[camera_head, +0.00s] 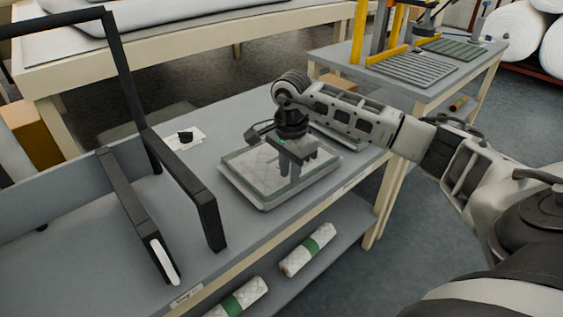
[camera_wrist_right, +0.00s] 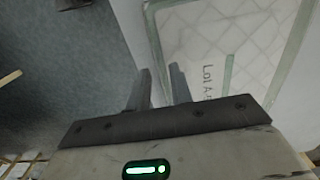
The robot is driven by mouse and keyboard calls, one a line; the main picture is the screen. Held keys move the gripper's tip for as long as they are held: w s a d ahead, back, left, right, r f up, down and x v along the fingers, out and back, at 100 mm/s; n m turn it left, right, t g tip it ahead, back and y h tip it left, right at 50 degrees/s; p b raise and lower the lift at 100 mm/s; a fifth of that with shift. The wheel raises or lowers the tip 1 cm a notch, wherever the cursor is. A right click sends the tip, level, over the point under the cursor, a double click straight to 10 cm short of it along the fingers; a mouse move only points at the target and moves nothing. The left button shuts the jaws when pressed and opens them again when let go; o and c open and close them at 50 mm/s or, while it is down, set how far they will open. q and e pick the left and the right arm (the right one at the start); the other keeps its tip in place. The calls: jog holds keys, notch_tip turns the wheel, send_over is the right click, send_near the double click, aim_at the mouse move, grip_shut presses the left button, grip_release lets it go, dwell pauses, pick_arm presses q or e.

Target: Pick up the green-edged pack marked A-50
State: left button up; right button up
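A flat, clear-wrapped pack of white quilted wadding with green edges (camera_head: 247,172) lies on the grey table. In the right wrist view the pack (camera_wrist_right: 255,45) fills the right side, with lettering that reads "Lot A-5" before it is cut off by my gripper. My right gripper (camera_head: 290,172) points down over the pack's right part in the head view. In the right wrist view its two fingers (camera_wrist_right: 160,88) stand apart at the pack's border, with a narrow gap between them. Whether they touch the pack cannot be told. My left gripper is not in view.
A black frame (camera_head: 204,205) stands on the table's left part. A small black item on a white card (camera_head: 185,137) lies behind the pack. Green-banded rolls (camera_head: 308,249) lie on the lower shelf. Another table with yellow posts (camera_head: 360,32) stands at the back right.

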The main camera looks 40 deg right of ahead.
jog(key=shift+f, duration=1.5)
grip_shut()
jog(key=shift+r, duration=0.1)
